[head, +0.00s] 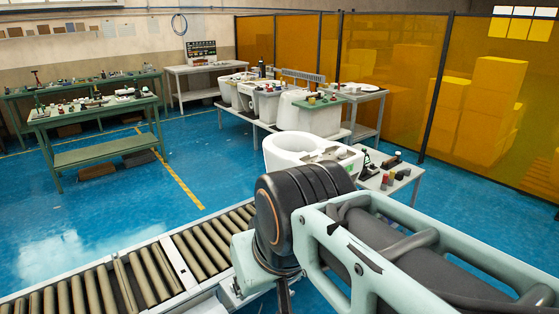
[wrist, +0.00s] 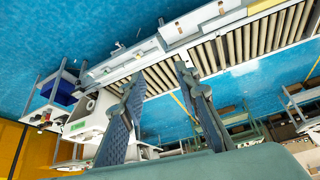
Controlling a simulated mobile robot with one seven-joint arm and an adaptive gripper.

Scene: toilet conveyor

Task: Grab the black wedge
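I cannot make out the black wedge for certain in either view. A small dark item (head: 391,162) lies on the small grey side table (head: 399,184) right of the white toilet in the head view; it is too small to tell its shape. My gripper (wrist: 160,75) shows in the wrist view with its two dark ribbed fingers wide apart and nothing between them. My gripper is not seen in the head view, where my arm fills the lower right and hides part of the floor and conveyor.
A roller conveyor (head: 150,270) runs across the lower left. A white toilet (head: 290,150) stands behind my arm. Toilet parts rest on a bench (head: 238,116) farther back. Green tables (head: 105,150) with small items stand at left. Orange panels (head: 390,60) bound the right. Blue floor at left is free.

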